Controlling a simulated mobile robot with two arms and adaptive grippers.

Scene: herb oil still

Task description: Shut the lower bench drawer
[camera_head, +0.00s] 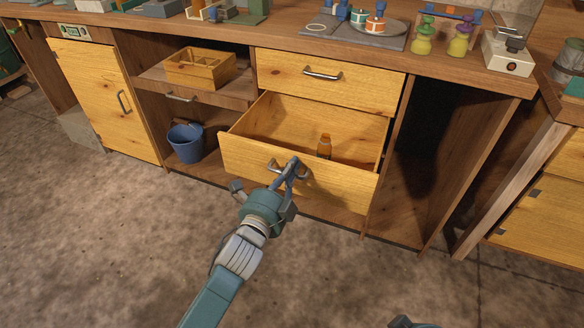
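The lower bench drawer (240,156) is pulled out from the wooden bench, with its inside showing. A small orange-brown bottle (325,147) stands inside it. The drawer's front carries a metal bar handle (304,171), partly hidden by my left gripper. My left gripper (290,170) reaches up from below, and its fingers are close together at the handle, seemingly shut on it. Only a dark piece of what seems to be my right gripper (404,322) shows at the bottom edge; its fingers are out of sight.
The upper drawer (333,82) above is shut. A blue bucket (186,143) and a wooden crate (200,68) stand in the open shelving to the left. The floor in front is clear.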

